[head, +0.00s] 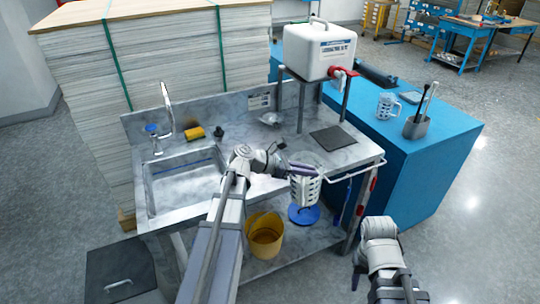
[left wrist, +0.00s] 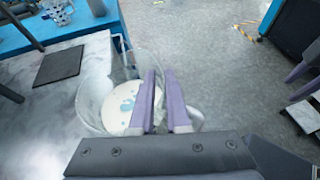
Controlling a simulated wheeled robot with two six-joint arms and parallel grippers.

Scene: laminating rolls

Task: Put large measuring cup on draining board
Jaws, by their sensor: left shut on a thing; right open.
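The large measuring cup (head: 306,190) is clear with white markings and hangs at the front edge of the steel sink unit in the head view. My left gripper (head: 302,168) is shut on its rim or handle; which one I cannot tell. In the left wrist view the cup (left wrist: 92,103) is beside the shut fingers (left wrist: 162,100), with a pale, blue-spotted shape showing through it. The draining board (head: 345,163) is the flat steel top right of the sink basin. My right gripper (head: 358,277) is open and empty at the lower right, away from the unit.
A dark mat (head: 333,139) lies on the steel top below a white water container (head: 320,50). A rail runs along the right front edge. A yellow bucket (head: 265,240) and a blue round item (head: 303,215) are below. Another measuring cup (head: 386,106) stands on the blue counter.

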